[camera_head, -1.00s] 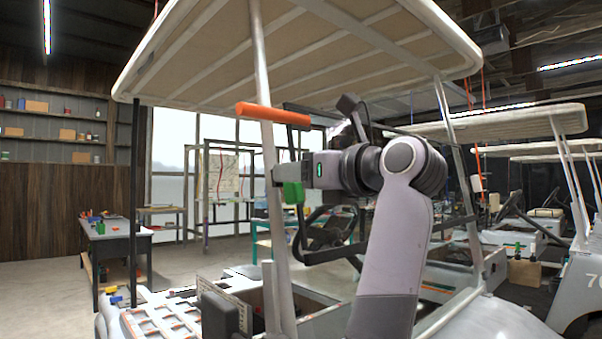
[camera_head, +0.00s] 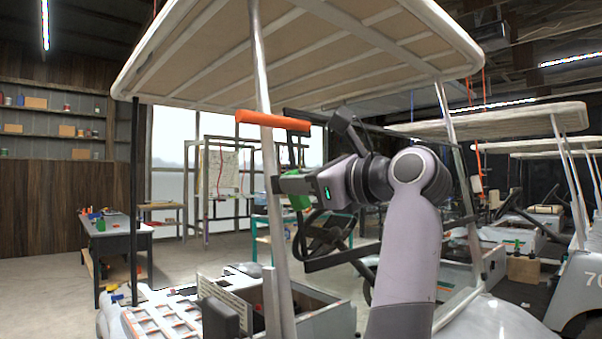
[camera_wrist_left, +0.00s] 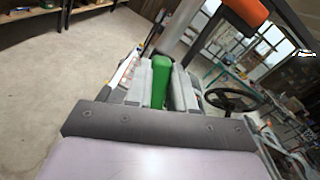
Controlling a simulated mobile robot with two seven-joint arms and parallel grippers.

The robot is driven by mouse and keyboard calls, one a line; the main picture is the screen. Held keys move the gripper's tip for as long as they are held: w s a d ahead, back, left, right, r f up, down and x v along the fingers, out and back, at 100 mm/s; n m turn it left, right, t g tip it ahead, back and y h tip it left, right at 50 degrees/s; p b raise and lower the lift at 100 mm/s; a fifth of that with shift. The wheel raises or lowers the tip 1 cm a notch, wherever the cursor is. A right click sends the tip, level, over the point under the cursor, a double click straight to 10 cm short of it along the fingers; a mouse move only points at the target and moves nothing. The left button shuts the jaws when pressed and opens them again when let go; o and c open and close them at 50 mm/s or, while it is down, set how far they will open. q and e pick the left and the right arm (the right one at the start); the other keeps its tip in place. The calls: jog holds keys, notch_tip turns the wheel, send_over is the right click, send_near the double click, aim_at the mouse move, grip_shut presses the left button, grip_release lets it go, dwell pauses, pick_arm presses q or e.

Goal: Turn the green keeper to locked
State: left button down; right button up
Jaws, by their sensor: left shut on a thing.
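The green keeper (camera_head: 299,202) sits beside the slanted grey roof post (camera_head: 274,215), under an orange grip bar (camera_head: 272,120). My left gripper (camera_head: 284,184) is at the post and tilted. In the left wrist view the keeper (camera_wrist_left: 160,82) stands between the two fingers, and the gripper (camera_wrist_left: 159,78) is shut on it. The keeper's mounting is hidden by the fingers, so I cannot tell whether it is locked. My right gripper is in neither view.
The cart's pale roof (camera_head: 300,50) hangs overhead. A steering wheel (camera_wrist_left: 229,99) is close on the right in the wrist view. A dark workbench (camera_head: 116,228) stands at the left, and other carts are parked at the right. Floor between bench and cart is clear.

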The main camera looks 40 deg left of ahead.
pick_arm(q)
jog(key=n+g+h+p, duration=0.1)
jog(key=n+p, duration=0.1)
jog(key=n, duration=0.4)
jog(key=n+g+h+p, duration=0.1)
jog(key=n+p, duration=0.1)
jog(key=n, duration=0.5)
jog(key=shift+w+r, duration=0.15)
jog(key=shift+n, duration=0.9)
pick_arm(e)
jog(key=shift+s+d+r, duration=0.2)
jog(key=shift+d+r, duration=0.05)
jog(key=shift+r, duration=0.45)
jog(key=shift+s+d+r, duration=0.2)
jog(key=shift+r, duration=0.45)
pick_arm(q)
jog(key=c, duration=1)
grip_release()
jog(key=shift+o, duration=0.2)
